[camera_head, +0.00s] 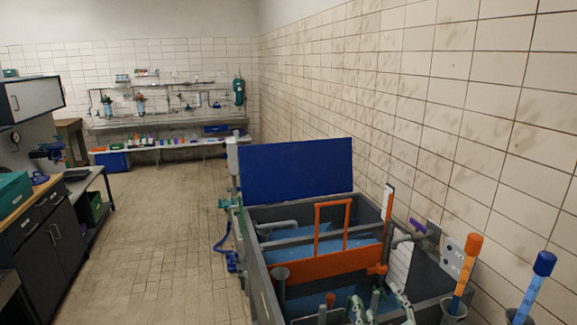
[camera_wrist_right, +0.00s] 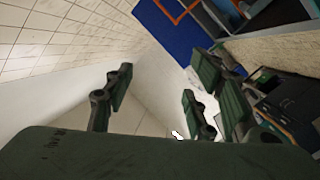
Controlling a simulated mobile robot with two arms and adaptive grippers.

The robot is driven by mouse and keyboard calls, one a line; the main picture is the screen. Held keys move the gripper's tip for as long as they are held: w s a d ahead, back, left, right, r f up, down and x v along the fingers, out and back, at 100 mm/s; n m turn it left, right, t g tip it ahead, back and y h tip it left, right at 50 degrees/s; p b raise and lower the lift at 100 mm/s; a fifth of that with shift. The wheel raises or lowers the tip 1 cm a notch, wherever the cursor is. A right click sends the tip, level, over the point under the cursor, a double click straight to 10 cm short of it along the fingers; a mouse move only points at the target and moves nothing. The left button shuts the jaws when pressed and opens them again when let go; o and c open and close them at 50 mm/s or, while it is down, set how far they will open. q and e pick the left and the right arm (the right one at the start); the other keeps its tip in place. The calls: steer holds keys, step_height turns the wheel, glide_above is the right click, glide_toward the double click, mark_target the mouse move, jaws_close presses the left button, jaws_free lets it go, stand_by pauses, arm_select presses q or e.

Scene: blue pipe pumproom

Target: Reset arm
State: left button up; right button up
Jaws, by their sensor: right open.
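My right gripper (camera_head: 379,301) shows at the bottom edge of the head view, in front of the near part of the grey tank (camera_head: 262,292). Its green and dark fingers are spread. In the right wrist view the gripper (camera_wrist_right: 160,95) is open, with wide space and no object between its fingers. Behind the fingers there are the tiled wall and a pale surface. My left gripper does not show in either view.
An orange frame (camera_head: 318,234) stands in the tank, with a raised blue panel (camera_head: 296,171) behind. Orange-capped (camera_head: 461,272) and blue-capped (camera_head: 532,288) rods stand at right by the tiled wall (camera_head: 440,120). Cabinets (camera_head: 52,240) are at left. The floor (camera_head: 160,240) between is clear.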

steer(key=s+d+f+m+g+h, duration=0.15)
steer(key=s+f+m+g, duration=0.4)
steer(key=s+f, duration=0.85)
steer(key=s+f+g+y, duration=0.1)
steer(key=s+f+g, duration=0.3)
steer(key=s, duration=0.4)
steer(key=s+f+g+y, duration=0.1)
steer(key=s+f+g, duration=0.3)
steer(key=s, duration=0.4)
step_height(320, 180, down, 31)
steer(key=s+g+b, duration=0.1)
steer(key=b, duration=0.5)
steer(key=s+d+f+b, duration=0.1)
steer(key=s+f+b, duration=0.2)
steer(key=s+f, duration=0.5)
steer(key=s+d+f+g+b, duration=0.1)
steer(key=s+f+b, duration=0.2)
steer(key=s+f, duration=0.6)
step_height(320, 180, down, 6)
steer(key=shift+s+d+h, duration=0.2)
steer(key=shift+h, duration=0.15)
